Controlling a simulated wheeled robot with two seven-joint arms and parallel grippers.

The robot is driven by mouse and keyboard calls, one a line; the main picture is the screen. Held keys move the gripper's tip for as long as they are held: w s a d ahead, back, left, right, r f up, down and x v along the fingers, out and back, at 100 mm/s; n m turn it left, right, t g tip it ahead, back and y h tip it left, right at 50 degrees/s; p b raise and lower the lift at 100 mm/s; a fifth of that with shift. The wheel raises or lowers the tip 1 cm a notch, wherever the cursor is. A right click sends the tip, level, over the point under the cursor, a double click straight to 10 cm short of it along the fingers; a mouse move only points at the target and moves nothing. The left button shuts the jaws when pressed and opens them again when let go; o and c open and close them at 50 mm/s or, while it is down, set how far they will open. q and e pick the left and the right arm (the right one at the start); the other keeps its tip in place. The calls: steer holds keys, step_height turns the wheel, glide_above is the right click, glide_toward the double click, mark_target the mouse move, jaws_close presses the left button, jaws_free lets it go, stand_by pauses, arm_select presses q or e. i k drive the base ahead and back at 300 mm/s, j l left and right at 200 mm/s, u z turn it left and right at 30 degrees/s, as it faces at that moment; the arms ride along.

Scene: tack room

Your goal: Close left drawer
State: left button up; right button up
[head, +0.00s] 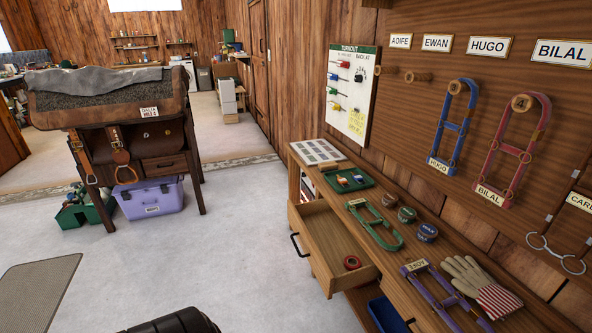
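A wooden drawer (309,258) stands pulled out from under the long wooden bench at the right of the head view. Its front faces left and carries a black bar handle (296,246). A red ring-shaped roll (351,262) lies inside, toward its near end; the rest of the visible drawer floor looks bare. The bench top (330,185) overhangs the drawer's back part and hides it. Neither of my grippers shows in the head view. A dark rounded part at the bottom edge may be mine.
A green tray (348,180), a green halter (376,226), round tins, a purple halter (436,289) and gloves (470,277) lie on the bench. A blue bin (386,315) sits below. A saddle stand (120,130) is at left. The floor between is clear.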

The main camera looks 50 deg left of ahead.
mark_target(326, 242)
steer(key=u, duration=1.55)
